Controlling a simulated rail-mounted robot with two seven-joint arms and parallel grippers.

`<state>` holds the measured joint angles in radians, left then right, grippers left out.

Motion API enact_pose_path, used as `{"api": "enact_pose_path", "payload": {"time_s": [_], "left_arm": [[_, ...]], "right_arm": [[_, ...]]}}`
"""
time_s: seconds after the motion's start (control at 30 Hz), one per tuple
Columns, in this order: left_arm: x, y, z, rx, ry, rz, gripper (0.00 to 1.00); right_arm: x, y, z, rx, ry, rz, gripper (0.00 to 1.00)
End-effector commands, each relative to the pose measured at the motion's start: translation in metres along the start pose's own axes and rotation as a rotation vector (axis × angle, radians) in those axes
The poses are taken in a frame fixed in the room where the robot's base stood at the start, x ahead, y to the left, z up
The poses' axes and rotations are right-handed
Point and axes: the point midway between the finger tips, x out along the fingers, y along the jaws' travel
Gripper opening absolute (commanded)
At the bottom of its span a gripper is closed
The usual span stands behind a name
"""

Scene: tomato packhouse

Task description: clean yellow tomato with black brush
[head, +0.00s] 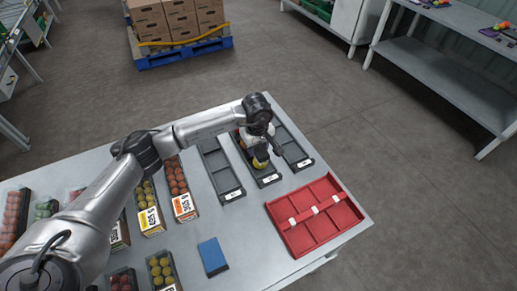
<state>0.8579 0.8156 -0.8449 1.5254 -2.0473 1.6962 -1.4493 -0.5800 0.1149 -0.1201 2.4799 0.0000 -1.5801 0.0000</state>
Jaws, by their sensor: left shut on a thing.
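My left gripper (261,160) is low over the middle dark grey tray (268,180). I cannot tell whether the tomato touches the tray. I cannot make out a black brush; a dark elongated shape beside the wrist is too small to identify. My right gripper is not in view.
Two more grey trays (222,172) flank the middle one. A red divided tray (337,221) with white pieces sits at the right, and a blue block (212,257) nearer the front. Punnets of yellow (150,221) and red tomatoes stand at the left. Bare table lies around the blue block.

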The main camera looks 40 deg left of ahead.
Motion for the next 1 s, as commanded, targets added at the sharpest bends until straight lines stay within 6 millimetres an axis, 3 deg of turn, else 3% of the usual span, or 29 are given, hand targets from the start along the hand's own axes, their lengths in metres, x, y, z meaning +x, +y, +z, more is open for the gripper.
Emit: {"api": "enact_pose_path", "payload": {"time_s": [0.37, 1.0], "left_arm": [[-0.005, 0.000, 0.000, 0.000, 0.000, 0.000, 0.23], [-0.053, 0.000, 0.000, 0.000, 0.001, 0.000, 0.23]], "right_arm": [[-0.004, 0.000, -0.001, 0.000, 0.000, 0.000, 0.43], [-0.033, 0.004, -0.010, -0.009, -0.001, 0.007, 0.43]]}}
